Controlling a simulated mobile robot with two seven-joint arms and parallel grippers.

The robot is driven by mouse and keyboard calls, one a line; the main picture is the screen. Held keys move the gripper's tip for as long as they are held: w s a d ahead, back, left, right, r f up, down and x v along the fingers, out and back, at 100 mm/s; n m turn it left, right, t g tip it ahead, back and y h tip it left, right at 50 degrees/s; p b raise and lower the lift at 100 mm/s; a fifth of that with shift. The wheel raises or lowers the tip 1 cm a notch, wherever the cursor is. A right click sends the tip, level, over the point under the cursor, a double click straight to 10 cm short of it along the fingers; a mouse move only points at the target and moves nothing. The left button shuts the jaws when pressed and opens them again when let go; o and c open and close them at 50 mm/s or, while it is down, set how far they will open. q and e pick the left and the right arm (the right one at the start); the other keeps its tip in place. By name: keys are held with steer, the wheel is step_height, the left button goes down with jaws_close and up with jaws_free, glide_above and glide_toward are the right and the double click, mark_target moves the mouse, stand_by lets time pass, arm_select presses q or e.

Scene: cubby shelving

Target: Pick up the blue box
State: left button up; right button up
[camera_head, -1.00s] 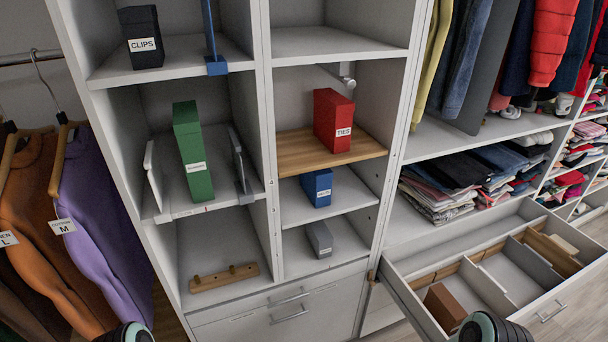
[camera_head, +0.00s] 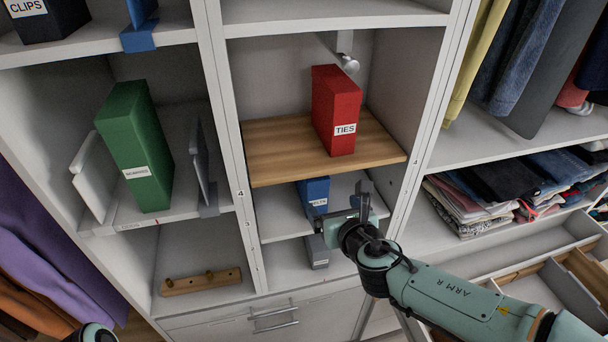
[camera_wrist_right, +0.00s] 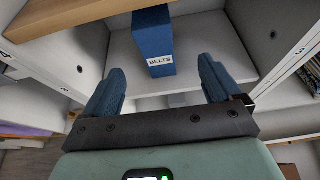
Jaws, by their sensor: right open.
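The blue box (camera_head: 314,193), labelled BELTS, stands on a white cubby shelf below the wooden shelf. My right gripper (camera_head: 347,208) is in front of that cubby, a little to the right of the box, and partly covers the view of the shelf. In the right wrist view the blue box (camera_wrist_right: 153,38) stands ahead, between and beyond the two open fingers of the right gripper (camera_wrist_right: 161,68). The fingers are empty and apart from the box. My left gripper is not in view.
A wooden shelf (camera_head: 262,153) with a red TIES box (camera_head: 337,110) sits just above the blue box. A grey box (camera_head: 317,251) stands in the cubby below. An upright divider (camera_head: 229,150) is to the left, with a green box (camera_head: 136,150) beyond it. An open drawer (camera_head: 540,290) is at right.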

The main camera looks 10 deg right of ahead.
mark_target(320, 191)
steer(key=x, duration=0.8)
steer(key=shift+a+r+b, duration=0.1)
steer(key=shift+a+b, duration=0.1)
steer(key=shift+b, duration=0.15)
steer(key=x, duration=0.5)
steer(key=shift+w+a+r+p, duration=0.15)
steer(key=shift+p, duration=0.2)
steer(key=c, duration=1)
steer(key=shift+r, duration=0.1)
steer(key=c, duration=0.3)
steer(key=shift+r, duration=0.1)
